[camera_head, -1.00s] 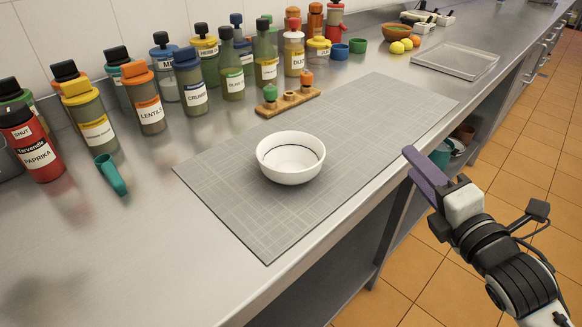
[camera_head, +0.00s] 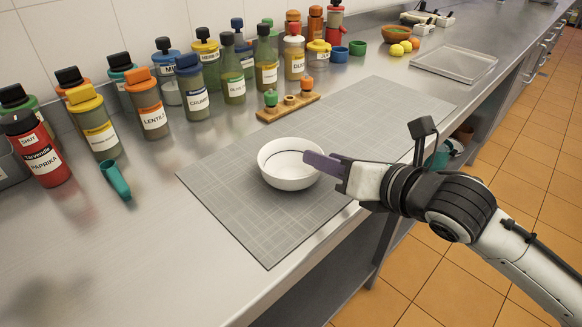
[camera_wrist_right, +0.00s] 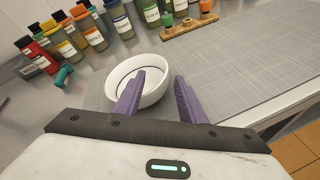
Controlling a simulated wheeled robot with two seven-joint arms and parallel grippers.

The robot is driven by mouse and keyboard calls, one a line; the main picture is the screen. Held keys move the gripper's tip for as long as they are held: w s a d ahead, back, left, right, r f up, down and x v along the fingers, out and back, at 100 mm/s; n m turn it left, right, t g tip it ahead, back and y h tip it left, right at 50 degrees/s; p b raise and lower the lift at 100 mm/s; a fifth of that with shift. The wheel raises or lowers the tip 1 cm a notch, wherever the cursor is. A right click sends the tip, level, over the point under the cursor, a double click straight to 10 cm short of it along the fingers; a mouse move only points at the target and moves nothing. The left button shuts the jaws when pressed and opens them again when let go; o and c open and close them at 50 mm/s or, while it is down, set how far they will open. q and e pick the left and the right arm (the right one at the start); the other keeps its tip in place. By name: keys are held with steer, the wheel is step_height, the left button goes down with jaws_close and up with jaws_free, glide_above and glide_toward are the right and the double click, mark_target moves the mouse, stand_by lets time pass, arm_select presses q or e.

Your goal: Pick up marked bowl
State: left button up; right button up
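The white bowl (camera_head: 285,168) with a dark ring line inside stands upright on the grey gridded mat (camera_head: 232,200). It also shows in the right wrist view (camera_wrist_right: 152,92), just beyond the purple fingers. My right gripper (camera_head: 322,163) reaches in from the right, with its fingers at the right rim of the bowl. In the right wrist view the two fingers (camera_wrist_right: 158,95) stand apart with nothing held between them. The left finger overlaps the bowl's near right side in that view; whether it touches cannot be told. My left gripper is not in view.
Several labelled bottles (camera_head: 152,112) line the wall at the back left. A wooden holder (camera_head: 288,106) with small shakers sits behind the mat. A teal cup-like item (camera_head: 115,178) lies at the left. A metal tray (camera_head: 454,62) is at the far right. The mat's front is clear.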

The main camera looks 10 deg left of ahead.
mark_target(291, 168)
steer(key=x, duration=0.5)
steer(key=shift+w+a+r, duration=0.1)
steer(key=shift+a, duration=0.05)
jaws_close()
